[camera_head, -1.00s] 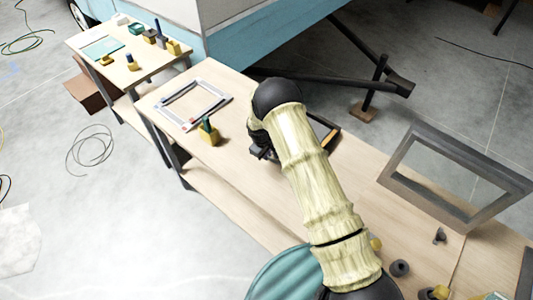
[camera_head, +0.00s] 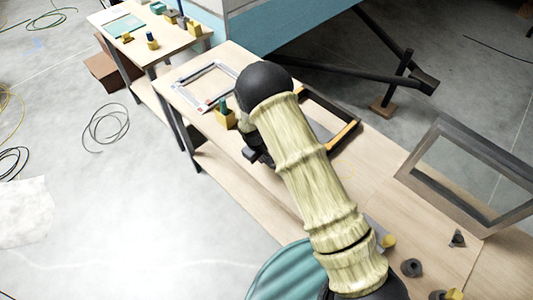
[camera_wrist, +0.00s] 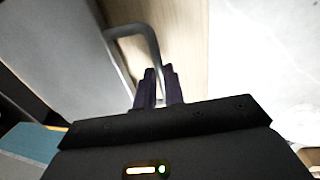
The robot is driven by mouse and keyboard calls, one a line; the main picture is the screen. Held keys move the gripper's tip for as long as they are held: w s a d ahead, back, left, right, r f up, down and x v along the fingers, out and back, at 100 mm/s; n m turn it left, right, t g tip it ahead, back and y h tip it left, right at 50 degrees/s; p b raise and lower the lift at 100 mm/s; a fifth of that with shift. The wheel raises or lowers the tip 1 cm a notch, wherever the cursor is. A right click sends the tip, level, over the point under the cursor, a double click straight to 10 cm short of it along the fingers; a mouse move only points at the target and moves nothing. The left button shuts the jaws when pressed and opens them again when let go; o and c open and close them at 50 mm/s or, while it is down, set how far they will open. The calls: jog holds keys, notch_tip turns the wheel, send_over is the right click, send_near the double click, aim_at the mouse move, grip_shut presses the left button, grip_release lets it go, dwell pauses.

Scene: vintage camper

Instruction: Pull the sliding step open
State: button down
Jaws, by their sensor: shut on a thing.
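The sliding step appears to be the dark frame with an orange edge (camera_head: 345,135) on the workbench, partly hidden behind my arm in the head view. In the wrist view a grey bent handle (camera_wrist: 137,30) stands out beside a grey panel (camera_wrist: 60,50). My gripper (camera_wrist: 159,80) is shut on this handle, one dark finger on each side of its bar. In the head view my arm hides the fingertips and the handle. How far the step is slid out cannot be told.
The wooden workbench (camera_head: 365,165) holds a white-grey frame (camera_head: 207,85), a yellow holder (camera_head: 224,117) and a large grey frame (camera_head: 470,175). A teal round object (camera_head: 288,272) is near the front. Open floor (camera_head: 130,210) lies left.

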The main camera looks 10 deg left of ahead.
jog(key=c, duration=1.5)
grip_release()
jog(key=s+r+b, duration=0.1)
jog(key=r, duration=0.4)
jog(key=a+r+b, duration=0.1)
jog(key=r, duration=0.5)
jog(key=s+a+r+b, duration=0.1)
jog(key=r+b, duration=0.1)
jog(key=r, duration=0.4)
jog(key=shift+s, duration=0.3)
